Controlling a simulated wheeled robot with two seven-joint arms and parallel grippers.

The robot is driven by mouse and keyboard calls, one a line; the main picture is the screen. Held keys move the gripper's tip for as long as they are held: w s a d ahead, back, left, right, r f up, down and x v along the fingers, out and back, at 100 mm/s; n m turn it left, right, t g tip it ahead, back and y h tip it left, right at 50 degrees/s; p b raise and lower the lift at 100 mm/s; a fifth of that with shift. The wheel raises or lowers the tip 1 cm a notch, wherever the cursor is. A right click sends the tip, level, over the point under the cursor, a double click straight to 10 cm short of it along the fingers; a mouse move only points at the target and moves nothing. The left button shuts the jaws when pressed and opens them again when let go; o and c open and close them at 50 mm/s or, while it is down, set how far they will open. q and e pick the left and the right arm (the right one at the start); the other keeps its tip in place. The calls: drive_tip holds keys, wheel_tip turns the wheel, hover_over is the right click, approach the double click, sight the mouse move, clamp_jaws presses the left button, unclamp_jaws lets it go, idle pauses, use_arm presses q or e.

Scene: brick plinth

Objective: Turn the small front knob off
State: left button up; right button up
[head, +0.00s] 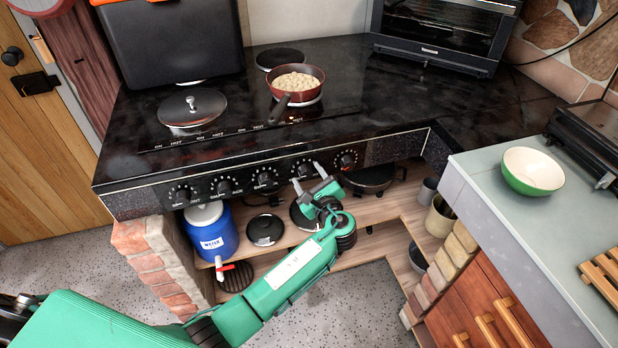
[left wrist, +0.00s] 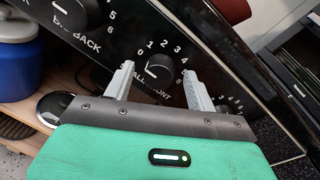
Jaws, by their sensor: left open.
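The small front knob (left wrist: 160,68) is a black dial on the stove's front panel, with numbers around it and a partly hidden label below. Its exact setting is hard to read. In the head view it is the knob (head: 303,169) near the tip of my left gripper (head: 307,177). My left gripper (left wrist: 156,84) is open, its two grey fingers on either side of the knob in the wrist view. I cannot tell whether they touch it. My right gripper is not in view.
More knobs line the panel, including a back knob (left wrist: 75,13) and one on the right (head: 346,160). A red pan (head: 297,79) with food sits on the cooktop (head: 330,140). A blue water jug (head: 212,236) and lidded pots stand on the shelf below. A counter (head: 500,210) juts out at right.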

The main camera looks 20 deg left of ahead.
use_arm(q)
drive_tip(key=v, duration=1.3)
drive_tip(key=shift+s+d+b, duration=0.3)
drive_tip(key=shift+b, duration=0.15)
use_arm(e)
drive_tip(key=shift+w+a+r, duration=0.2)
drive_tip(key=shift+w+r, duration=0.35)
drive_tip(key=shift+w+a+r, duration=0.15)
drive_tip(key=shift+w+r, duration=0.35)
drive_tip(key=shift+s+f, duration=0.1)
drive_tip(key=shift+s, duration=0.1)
